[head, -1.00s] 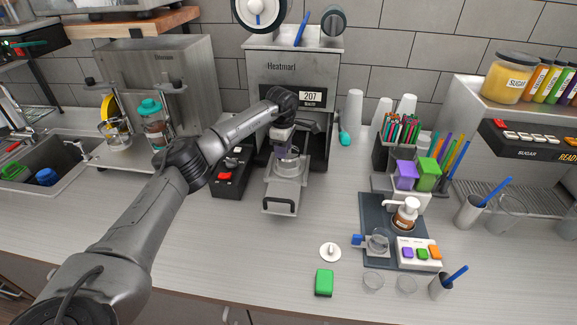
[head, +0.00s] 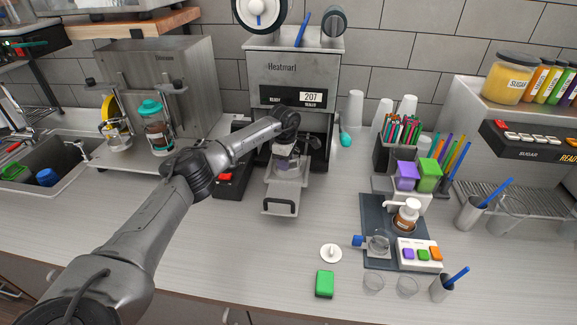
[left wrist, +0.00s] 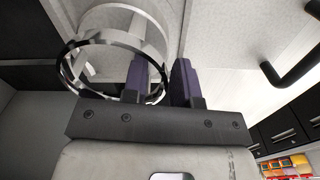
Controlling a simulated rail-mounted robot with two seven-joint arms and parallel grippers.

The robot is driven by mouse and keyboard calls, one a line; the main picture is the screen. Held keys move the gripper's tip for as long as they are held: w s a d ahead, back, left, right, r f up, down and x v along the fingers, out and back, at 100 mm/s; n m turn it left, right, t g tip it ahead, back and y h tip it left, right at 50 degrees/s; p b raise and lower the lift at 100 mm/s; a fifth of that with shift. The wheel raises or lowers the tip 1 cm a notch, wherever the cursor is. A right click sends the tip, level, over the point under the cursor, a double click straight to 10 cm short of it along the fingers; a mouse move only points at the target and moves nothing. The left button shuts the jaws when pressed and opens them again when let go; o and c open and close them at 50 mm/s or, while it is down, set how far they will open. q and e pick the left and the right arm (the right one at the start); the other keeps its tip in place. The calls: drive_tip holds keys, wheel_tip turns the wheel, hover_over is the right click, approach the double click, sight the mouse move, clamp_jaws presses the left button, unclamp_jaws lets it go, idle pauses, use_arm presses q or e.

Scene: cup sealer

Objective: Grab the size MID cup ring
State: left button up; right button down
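My left gripper (head: 284,152) is at the sealer's pulled-out tray (head: 283,198), pointing at it from above. In the left wrist view its two purple fingers (left wrist: 161,62) stand close together. A shiny metal cup ring (left wrist: 64,72) shows there, with one finger inside its circle and the other just outside, so its wall passes between them. Whether the fingers press on the wall cannot be told. A paler round edge (left wrist: 103,14) shows behind the ring. No size marking is readable. The ring is mostly hidden by my gripper in the head view. My right gripper is not in view.
The Heatmart sealer (head: 292,72) stands right behind the tray. A control box with a red button (head: 226,177) is left of it. A white lidded disc (head: 331,252) and a green block (head: 324,284) lie in front. The counter left of them is clear.

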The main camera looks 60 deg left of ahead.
use_arm(q)
clamp_jaws()
